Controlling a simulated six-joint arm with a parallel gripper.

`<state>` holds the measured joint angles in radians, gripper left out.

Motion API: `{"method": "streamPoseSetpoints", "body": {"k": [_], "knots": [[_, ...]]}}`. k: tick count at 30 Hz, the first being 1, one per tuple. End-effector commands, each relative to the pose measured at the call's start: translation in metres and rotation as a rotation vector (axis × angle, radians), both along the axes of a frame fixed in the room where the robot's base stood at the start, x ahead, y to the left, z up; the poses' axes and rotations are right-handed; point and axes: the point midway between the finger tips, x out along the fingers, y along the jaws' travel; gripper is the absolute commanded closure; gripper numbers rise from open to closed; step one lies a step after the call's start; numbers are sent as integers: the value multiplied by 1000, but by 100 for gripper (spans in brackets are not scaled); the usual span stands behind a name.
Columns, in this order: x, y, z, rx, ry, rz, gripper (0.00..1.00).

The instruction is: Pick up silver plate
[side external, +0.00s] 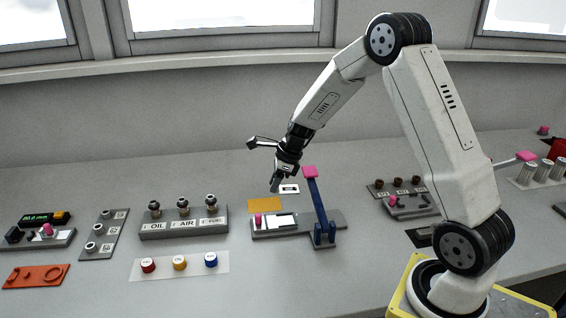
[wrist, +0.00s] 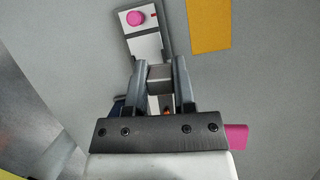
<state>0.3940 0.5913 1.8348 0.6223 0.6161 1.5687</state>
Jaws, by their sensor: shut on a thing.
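My gripper (side external: 276,180) is raised above the bench, behind the grey lever fixture, with its fingers pointing down. In the wrist view my gripper (wrist: 160,68) is shut on a small grey metallic piece, which looks like the silver plate (wrist: 160,80). The piece sits between the two fingertips and shows a lighter upper face and a darker front face. In the side view the fingers hide most of it, and its full outline cannot be told.
The grey fixture (side external: 335,219) has a blue lever (side external: 319,208) with a pink tip standing close to my gripper. The OIL/AIR/FUEL block (side external: 183,225) stands left.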

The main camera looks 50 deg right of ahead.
Motion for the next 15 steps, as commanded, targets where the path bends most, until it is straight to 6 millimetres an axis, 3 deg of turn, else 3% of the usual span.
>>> {"method": "streamPoseSetpoints", "body": {"k": [7, 15], "knots": [[-26, 5, 13, -1, -2, -2, 100], [-38, 8, 18, -1, -2, -1, 100]]}}
